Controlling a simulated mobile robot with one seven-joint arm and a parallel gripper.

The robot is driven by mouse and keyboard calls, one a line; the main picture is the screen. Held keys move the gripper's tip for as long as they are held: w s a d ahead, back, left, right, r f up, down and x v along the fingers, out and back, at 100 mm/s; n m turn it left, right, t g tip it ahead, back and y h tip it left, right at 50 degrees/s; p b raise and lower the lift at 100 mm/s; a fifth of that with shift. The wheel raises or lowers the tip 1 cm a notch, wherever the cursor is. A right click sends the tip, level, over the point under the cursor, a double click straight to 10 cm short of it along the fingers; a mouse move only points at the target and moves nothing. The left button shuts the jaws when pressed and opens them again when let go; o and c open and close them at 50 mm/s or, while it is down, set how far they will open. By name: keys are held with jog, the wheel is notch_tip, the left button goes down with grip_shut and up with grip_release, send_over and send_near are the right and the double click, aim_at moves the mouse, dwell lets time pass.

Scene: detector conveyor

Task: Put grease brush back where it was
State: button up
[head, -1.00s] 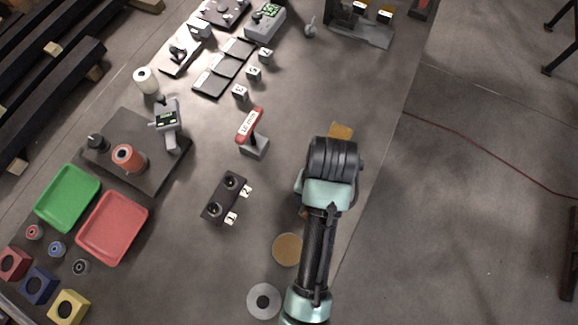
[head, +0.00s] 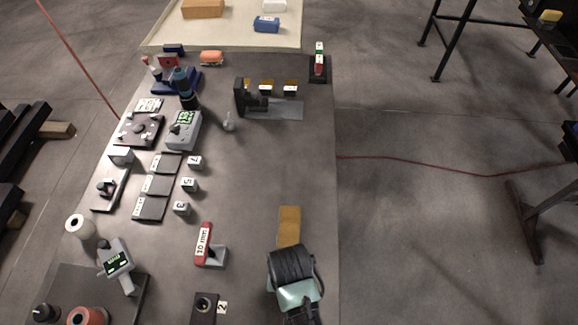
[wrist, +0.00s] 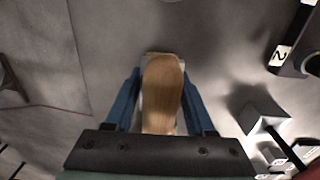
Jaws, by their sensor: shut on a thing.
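The grease brush (wrist: 163,88) shows in the wrist view as a wooden piece with a rounded end. My gripper (wrist: 160,100) is shut on it, with a blue finger on each side. In the head view my dark wrist hides the fingers, over the right side of the grey bench (head: 260,170). A flat tan rectangle (head: 289,226) shows just beyond my wrist. I cannot tell whether it is part of the brush or a separate piece under it. The brush's bristles are not clearly visible.
A red-topped stand (head: 203,243) is left of my wrist, with a black two-hole block (head: 205,308) nearer. Numbered cubes (head: 190,186), dark plates (head: 158,185) and a grey meter (head: 183,130) lie farther left. A black bracket fixture (head: 245,97) stands beyond. The bench between is clear.

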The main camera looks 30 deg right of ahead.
jog(key=shift+f, duration=0.7)
jog(key=shift+f, duration=0.15)
jog(key=o, duration=1.2)
notch_tip(320, 180, up, 12)
jog(key=shift+r+b, duration=0.15)
jog(key=shift+b, duration=0.15)
jog(key=shift+w, duration=0.1)
